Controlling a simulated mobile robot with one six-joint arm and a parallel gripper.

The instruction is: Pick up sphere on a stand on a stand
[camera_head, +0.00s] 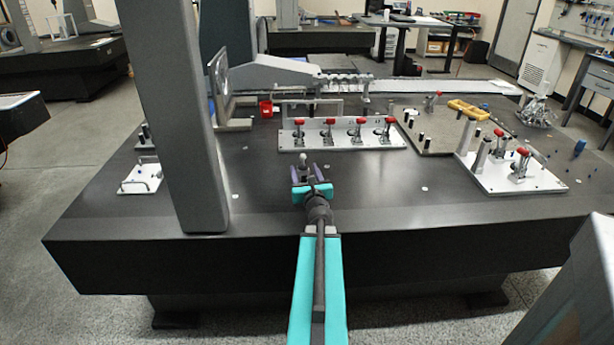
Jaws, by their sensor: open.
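A small grey sphere on a stand (303,159) stands upright on the dark table (262,185), near the middle of its front half. My gripper (307,173) reaches in from the front edge, its two fingers apart and pointing away from me. In this view the sphere's top shows between and just beyond the fingertips. The lower part of the stand is hidden by my gripper. I cannot tell whether the fingers touch the stand.
A grey upright column (178,110) rises at the left of the table. A white plate with red-handled clamps (340,140) lies just behind the sphere. Another clamp plate (530,178) is at the right. Bare table lies to the right of my gripper.

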